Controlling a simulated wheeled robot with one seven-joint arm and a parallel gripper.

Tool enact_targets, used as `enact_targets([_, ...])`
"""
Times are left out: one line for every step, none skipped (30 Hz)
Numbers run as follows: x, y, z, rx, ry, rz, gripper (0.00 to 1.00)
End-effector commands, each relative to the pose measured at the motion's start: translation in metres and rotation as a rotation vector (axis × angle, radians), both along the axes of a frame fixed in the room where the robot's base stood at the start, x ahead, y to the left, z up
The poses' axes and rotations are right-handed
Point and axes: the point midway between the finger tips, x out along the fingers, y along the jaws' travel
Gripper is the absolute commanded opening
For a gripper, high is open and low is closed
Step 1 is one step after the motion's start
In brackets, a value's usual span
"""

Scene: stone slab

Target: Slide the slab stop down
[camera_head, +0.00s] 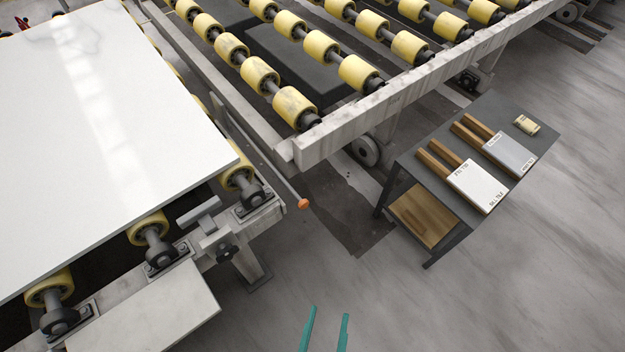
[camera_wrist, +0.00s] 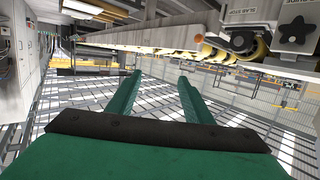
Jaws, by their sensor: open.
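The slab stop (camera_head: 200,211) is a grey T-shaped metal piece at the near end of the left roller table. It stands upright in a bracket with a black star knob (camera_head: 228,252), close to the corner of the white slab (camera_head: 120,110). In the wrist view the bracket's lettered face (camera_wrist: 240,13) and the knob (camera_wrist: 295,30) show at the top right. My gripper (camera_head: 328,313) is at the bottom of the head view, right of and apart from the stop. Its two teal fingers are spread and empty, also in the wrist view (camera_wrist: 160,76).
An orange-tipped rod (camera_head: 303,204) sticks out beside the table's corner. A pale plate (camera_head: 145,312) lies at the near end. A second roller table (camera_head: 400,100) stands behind. A dark side table (camera_head: 455,190) with sample boards stands right. The floor between is clear.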

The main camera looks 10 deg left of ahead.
Motion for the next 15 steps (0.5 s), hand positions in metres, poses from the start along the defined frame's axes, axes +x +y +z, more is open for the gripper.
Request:
enact_targets([0.007, 0.0, -0.002, -0.006, -0.026, 0.008, 0.47])
enact_targets([0.012, 0.001, -0.003, -0.011, -0.047, 0.016, 0.47])
enact_targets([0.019, 0.001, -0.005, -0.018, -0.077, 0.026, 0.47])
enact_targets([0.026, 0.002, -0.005, -0.025, -0.106, 0.034, 0.47])
enact_targets([0.033, 0.002, -0.007, -0.031, -0.134, 0.044, 0.47])
enact_targets([0.043, 0.004, -0.009, -0.04, -0.172, 0.059, 0.47])
enact_targets([0.051, 0.005, -0.01, -0.045, -0.202, 0.073, 0.47])
enact_targets([0.059, 0.007, -0.012, -0.049, -0.231, 0.088, 0.47])
enact_targets([0.069, 0.01, -0.014, -0.057, -0.268, 0.113, 0.47])
enact_targets([0.077, 0.013, -0.016, -0.061, -0.293, 0.132, 0.47])
enact_targets([0.084, 0.015, -0.018, -0.066, -0.318, 0.151, 0.47])
enact_targets([0.095, 0.019, -0.021, -0.071, -0.348, 0.179, 0.47])
enact_targets([0.103, 0.023, -0.022, -0.074, -0.37, 0.202, 0.47])
enact_targets([0.111, 0.026, -0.025, -0.078, -0.389, 0.226, 0.47])
enact_targets([0.121, 0.031, -0.029, -0.083, -0.413, 0.26, 0.47])
